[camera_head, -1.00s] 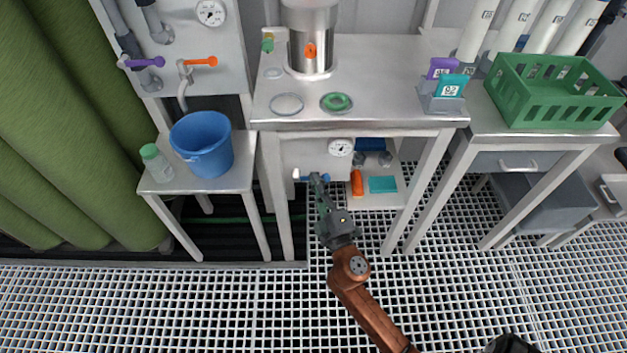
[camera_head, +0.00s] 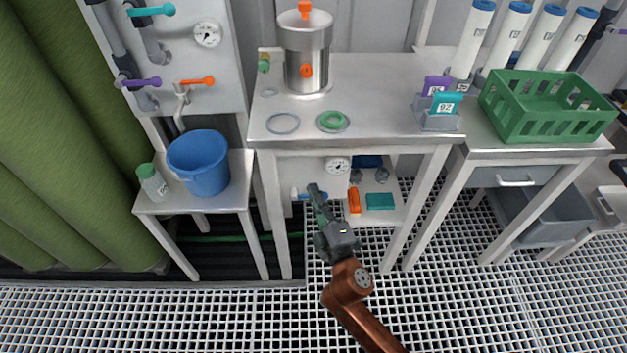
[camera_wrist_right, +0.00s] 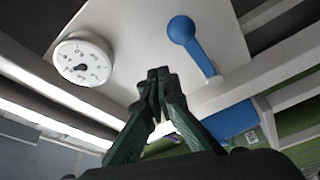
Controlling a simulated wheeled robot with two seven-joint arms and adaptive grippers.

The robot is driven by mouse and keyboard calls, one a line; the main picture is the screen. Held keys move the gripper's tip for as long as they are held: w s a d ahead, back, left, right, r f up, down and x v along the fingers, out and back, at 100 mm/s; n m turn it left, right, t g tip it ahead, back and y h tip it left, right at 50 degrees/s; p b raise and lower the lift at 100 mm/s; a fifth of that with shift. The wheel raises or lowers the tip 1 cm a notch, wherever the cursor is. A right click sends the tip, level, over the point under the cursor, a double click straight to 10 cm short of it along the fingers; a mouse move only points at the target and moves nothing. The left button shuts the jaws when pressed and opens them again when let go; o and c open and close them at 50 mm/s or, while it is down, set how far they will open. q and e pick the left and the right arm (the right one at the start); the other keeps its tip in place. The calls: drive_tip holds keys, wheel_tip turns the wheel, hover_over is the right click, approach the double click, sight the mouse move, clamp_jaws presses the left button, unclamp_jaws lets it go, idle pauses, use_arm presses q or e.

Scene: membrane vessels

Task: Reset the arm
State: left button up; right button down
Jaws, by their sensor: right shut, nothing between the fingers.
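My right gripper (camera_head: 313,190) is in front of the low panel under the middle steel table. Its green fingers are shut and empty; they show closed in the right wrist view (camera_wrist_right: 158,78). A blue valve handle (camera_wrist_right: 193,45) on the white panel (camera_wrist_right: 150,30) is just beyond and to the right of the fingertips in the wrist view, with a gap between. In the head view the handle (camera_head: 302,196) is partly behind the fingertips. A round gauge (camera_wrist_right: 84,60) is left of the fingers. My left gripper is not in view.
The steel table (camera_head: 385,95) carries a metal vessel (camera_head: 306,60). Its legs and lower shelf (camera_head: 385,215), with an orange item (camera_head: 354,200) and a teal item (camera_head: 380,201), are close to the gripper. A blue bucket (camera_head: 200,165) stands left. The grating floor in front is open.

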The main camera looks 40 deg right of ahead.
wheel_tip(320, 180, up, 7)
drive_tip(key=shift+a+f, duration=0.15)
